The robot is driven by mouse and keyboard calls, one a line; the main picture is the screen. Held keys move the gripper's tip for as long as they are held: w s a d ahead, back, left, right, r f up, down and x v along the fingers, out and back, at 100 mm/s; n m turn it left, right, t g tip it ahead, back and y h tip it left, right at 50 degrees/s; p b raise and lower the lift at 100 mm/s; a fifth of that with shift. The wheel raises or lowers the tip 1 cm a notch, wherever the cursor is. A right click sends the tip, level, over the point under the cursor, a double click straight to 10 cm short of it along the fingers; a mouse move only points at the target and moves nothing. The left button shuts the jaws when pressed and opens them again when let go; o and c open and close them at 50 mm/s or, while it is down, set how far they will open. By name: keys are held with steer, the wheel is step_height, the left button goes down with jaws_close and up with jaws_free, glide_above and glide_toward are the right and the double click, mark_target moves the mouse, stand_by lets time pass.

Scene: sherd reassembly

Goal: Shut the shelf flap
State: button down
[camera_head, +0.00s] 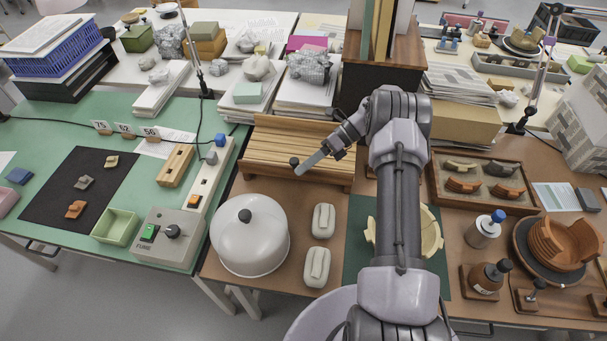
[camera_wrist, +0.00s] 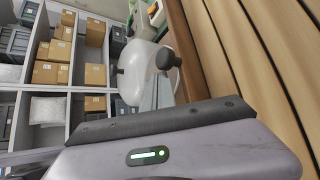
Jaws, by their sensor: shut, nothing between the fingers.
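The slatted wooden panel (camera_head: 285,140), which looks like the shelf flap, lies at a shallow slope at the back middle of the brown table. Its slats also fill the right of the wrist view (camera_wrist: 250,60). My gripper (camera_head: 303,168) is shut and empty, over the panel's front right part, close to a small dark knob (camera_head: 294,161). I cannot tell whether the gripper touches the panel.
A white dome with a black knob (camera_head: 249,235) and two pale blocks (camera_head: 322,220) stand in front of the panel. Paper stacks (camera_head: 306,98) and a dark cabinet (camera_head: 380,80) stand behind it. A control strip (camera_head: 209,172) lies to its left.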

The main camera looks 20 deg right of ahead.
steer(key=shift+w+d, duration=0.2)
steer(key=shift+w, duration=0.1)
steer(key=shift+w+d+r+b, duration=0.1)
steer(key=shift+w+r+b, duration=0.05)
steer(key=shift+r+b, duration=0.15)
stand_by(0.3)
